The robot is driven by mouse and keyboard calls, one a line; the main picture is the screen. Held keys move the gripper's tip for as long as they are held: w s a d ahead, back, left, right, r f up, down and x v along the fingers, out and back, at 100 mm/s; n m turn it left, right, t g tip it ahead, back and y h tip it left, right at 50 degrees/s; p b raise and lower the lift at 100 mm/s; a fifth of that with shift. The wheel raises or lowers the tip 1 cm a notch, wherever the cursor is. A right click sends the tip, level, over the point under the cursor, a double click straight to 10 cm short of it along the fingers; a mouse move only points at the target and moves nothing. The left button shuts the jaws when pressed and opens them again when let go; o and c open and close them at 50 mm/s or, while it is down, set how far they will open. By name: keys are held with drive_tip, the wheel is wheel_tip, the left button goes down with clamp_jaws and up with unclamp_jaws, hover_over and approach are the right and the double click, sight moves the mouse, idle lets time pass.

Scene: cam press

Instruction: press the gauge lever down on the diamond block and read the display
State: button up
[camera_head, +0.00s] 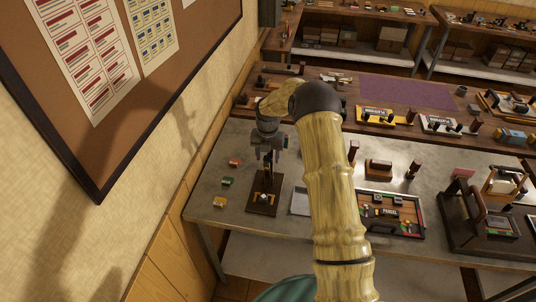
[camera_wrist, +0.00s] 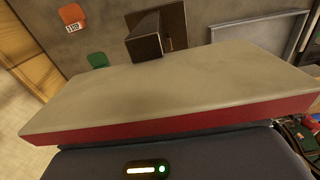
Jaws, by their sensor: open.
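The gauge stand (camera_head: 262,203) is a dark brown base with a dark upright, near the left end of the grey table. A small pale piece (camera_head: 264,197) sits on its base; I cannot make out whether it is the diamond block. My gripper (camera_head: 268,148) is open, pointing down just above the top of the stand, and hides part of it. I cannot tell whether it touches the lever. In the wrist view, the stand's dark upright (camera_wrist: 147,40) shows behind a large pale slab with a red edge, which hides much of the view. No gauge reading is legible.
A red tag (camera_head: 235,162), a green tag (camera_head: 227,181) and an orange tag (camera_head: 219,203) lie left of the stand. A grey tray (camera_head: 300,202) and a panel board (camera_head: 404,230) lie to its right. A corkboard wall (camera_head: 120,150) borders the left.

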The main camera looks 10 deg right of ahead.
clamp_jaws()
